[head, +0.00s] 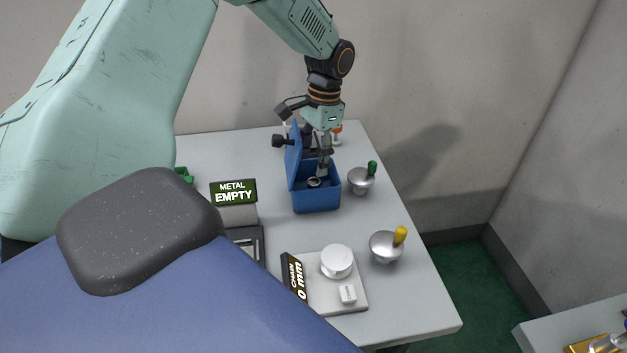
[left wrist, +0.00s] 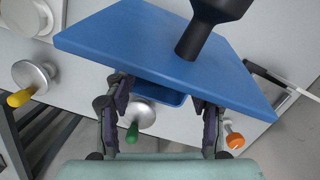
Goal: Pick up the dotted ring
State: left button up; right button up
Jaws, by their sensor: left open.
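A small pale ring (head: 314,182) lies inside the open blue box (head: 317,202) in the head view; dots on it are too small to make out. The box's blue lid (head: 293,160) stands raised, with a black knob on its outer side. My left gripper (head: 318,168) points down at the box opening, close above the ring, and is open. In the left wrist view the lid (left wrist: 150,45) fills the middle, and the gripper's two fingers (left wrist: 163,100) stand apart at its lower edge. The lid hides the ring there. My right gripper is not in view.
The wall is close behind.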

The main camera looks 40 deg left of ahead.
aim_at(314, 183)
pick_arm(q)
jog(key=shift+s+d+f, duration=0.2)
jog(key=shift+d+f, duration=0.1)
jog(key=shift+f, duration=0.3)
jog(key=f, duration=0.3)
jog(key=w+f, duration=0.1)
jog(key=shift+a+f, duration=0.25)
jog(key=shift+a, duration=0.1)
jog(key=shift+s+d+r, duration=0.15)
jog(key=shift+s+r, duration=0.2)
jog(key=shift+s, duration=0.05)
jog(key=shift+c, duration=0.7)
jog(key=shift+w+f, duration=0.3)
jog(key=shift+w, duration=0.05)
jog(key=c, duration=0.6)
jog(key=shift+s+r, duration=0.25)
jog(key=c, duration=0.4)
